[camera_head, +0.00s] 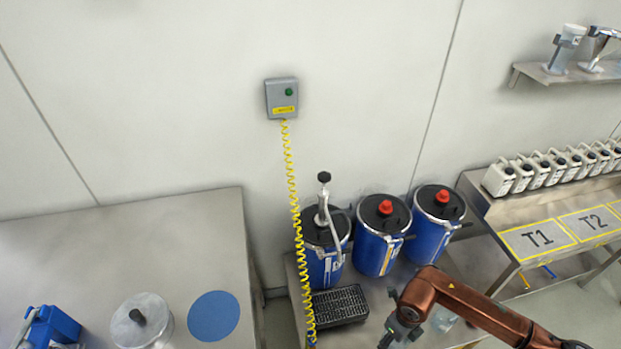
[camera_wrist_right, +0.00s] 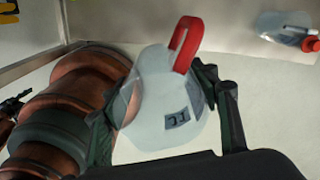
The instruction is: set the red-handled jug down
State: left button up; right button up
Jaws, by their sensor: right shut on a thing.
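The red-handled jug (camera_wrist_right: 160,95) is translucent, with a red handle (camera_wrist_right: 186,44) and a small dark label, in the right wrist view. My right gripper (camera_wrist_right: 168,105) is shut on its body, with one dark finger on each side. In the head view my right gripper (camera_head: 400,333) is at the lower edge, by the bench with the blue drums. The held jug is hard to make out there. The wrist view does not clearly show whether its base touches a surface. My left gripper is not in view.
Another clear vessel with red on it (camera_wrist_right: 285,28) is at the wrist view's upper right. Blue drums (camera_head: 378,240) and a black grate (camera_head: 340,304) are near the gripper. A yellow coiled hose (camera_head: 294,200) hangs left. The left table (camera_head: 200,240) holds a lidded pot (camera_head: 142,322).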

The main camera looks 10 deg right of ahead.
pick_arm(q)
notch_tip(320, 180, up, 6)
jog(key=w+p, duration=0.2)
jog(key=p, duration=0.3)
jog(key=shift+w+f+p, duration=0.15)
jog(key=shift+p, duration=0.15)
pick_arm(e)
jog(key=w+a+r+n, duration=0.1)
jog(key=a+r+n, duration=0.3)
jog(key=r+n, duration=0.7)
jog(key=a+r+n, duration=0.4)
jog(key=r+n, duration=0.6)
jog(key=n, duration=1)
jog(key=shift+w+a+r, duration=0.3)
jog(key=shift+w+r, duration=0.05)
jog(key=shift+r, duration=0.05)
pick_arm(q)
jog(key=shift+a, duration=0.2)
pick_arm(e)
jog(key=shift+f, duration=0.1)
